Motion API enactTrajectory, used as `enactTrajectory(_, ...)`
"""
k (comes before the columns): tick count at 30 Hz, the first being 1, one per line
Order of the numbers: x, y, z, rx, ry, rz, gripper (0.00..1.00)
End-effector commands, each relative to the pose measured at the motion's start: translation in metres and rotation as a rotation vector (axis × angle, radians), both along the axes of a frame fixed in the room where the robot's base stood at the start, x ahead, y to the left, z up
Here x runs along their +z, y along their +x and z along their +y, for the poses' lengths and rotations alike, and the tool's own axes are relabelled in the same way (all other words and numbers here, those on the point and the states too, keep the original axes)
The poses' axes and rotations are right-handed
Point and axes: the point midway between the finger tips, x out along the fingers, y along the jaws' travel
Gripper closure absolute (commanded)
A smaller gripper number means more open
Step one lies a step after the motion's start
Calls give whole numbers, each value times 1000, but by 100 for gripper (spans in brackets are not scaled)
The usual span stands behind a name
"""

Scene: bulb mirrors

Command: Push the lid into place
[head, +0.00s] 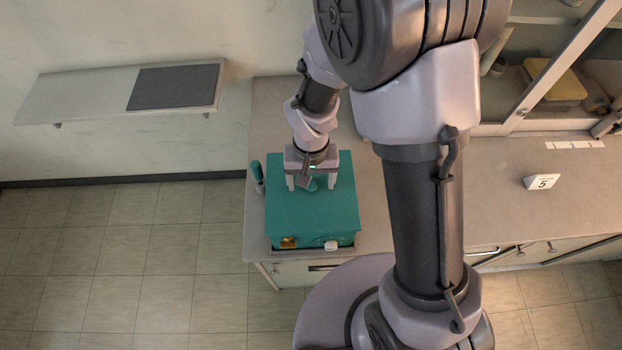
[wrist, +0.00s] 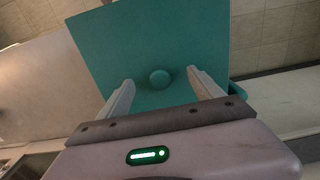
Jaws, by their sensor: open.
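A teal box stands on the left end of the counter, with its teal lid (head: 335,222) (wrist: 195,35) covering the top. A round teal knob (wrist: 160,79) sits on the lid. My gripper (head: 311,186) is over the lid, pointing down. In the wrist view its two pale fingers are spread, one on each side of the knob, with gaps between them and it. I cannot tell whether the fingertips touch the lid. My gripper partly hides the knob in the head view.
A teal handle-like piece (head: 257,174) stands at the box's left side. An amber part (head: 288,242) and a white part (head: 331,244) are on the box's front. A card marked 5 (head: 541,182) stands on the right counter. A shelf (head: 80,92) is on the left wall.

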Motion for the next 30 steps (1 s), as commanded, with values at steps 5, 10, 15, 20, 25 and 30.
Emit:
enactTrajectory(5, 8, 0, 0, 0, 0, 0, 25)
enactTrajectory(10, 21, 0, 0, 1, 0, -1, 25)
enactTrajectory(15, 33, 0, 0, 1, 0, 0, 25)
enactTrajectory(20, 44, 0, 0, 1, 0, 0, 25)
enactTrajectory(25, 56, 0, 0, 1, 0, -1, 25)
enactTrajectory(30, 61, 0, 0, 1, 0, 0, 25)
